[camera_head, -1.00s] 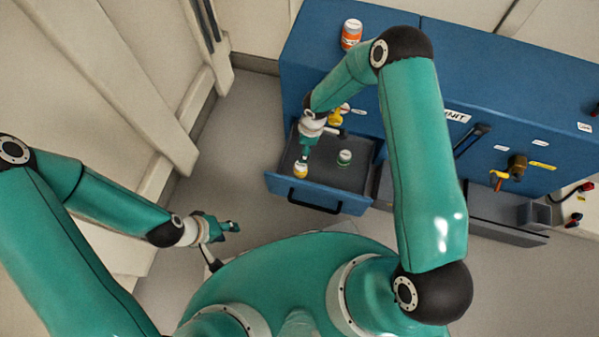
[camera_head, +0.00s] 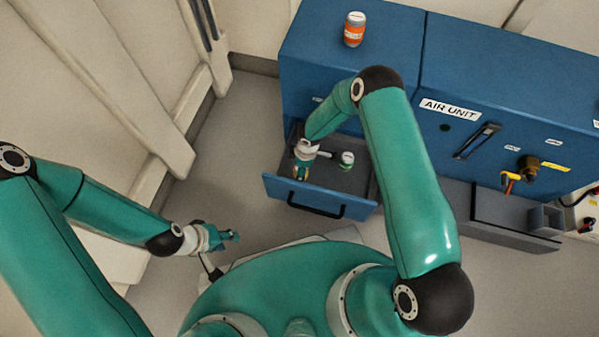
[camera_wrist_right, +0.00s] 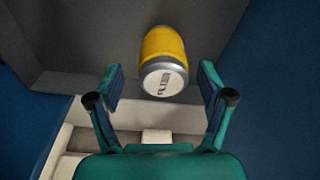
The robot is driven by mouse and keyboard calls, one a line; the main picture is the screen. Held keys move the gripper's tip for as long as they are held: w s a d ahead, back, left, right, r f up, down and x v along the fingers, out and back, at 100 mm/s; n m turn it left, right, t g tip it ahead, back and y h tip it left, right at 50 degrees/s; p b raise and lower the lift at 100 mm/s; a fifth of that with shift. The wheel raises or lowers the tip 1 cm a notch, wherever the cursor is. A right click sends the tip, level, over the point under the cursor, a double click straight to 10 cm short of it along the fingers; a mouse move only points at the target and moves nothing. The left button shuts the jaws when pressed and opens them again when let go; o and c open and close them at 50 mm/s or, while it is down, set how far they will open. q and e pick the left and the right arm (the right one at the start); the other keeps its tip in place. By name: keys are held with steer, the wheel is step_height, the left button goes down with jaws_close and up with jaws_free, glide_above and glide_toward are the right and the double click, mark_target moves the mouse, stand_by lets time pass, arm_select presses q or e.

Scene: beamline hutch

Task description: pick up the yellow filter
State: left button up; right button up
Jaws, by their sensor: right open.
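The yellow filter (camera_wrist_right: 163,46), a yellow cylinder with a grey rim and a pale labelled end, lies in the open drawer in the right wrist view. My right gripper (camera_wrist_right: 161,82) is open, its two fingers apart on either side of the filter's near end; I cannot tell if they touch it. In the head view my right gripper (camera_head: 301,172) is over the left part of the drawer and hides most of the filter. My left gripper (camera_head: 230,237) hangs empty left of the drawer, over the floor; its finger opening is unclear.
The drawer (camera_head: 310,197) is pulled out of a blue cabinet. An orange-and-white jar (camera_head: 354,30) stands on the cabinet top (camera_head: 400,40). An open grey tray (camera_head: 500,218) juts out at right.

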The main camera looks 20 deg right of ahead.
step_height(320, 180, down, 3)
steer(key=shift+a+f+b, duration=0.15)
steer(key=shift+b, duration=0.35)
steer(key=c, duration=1.4)
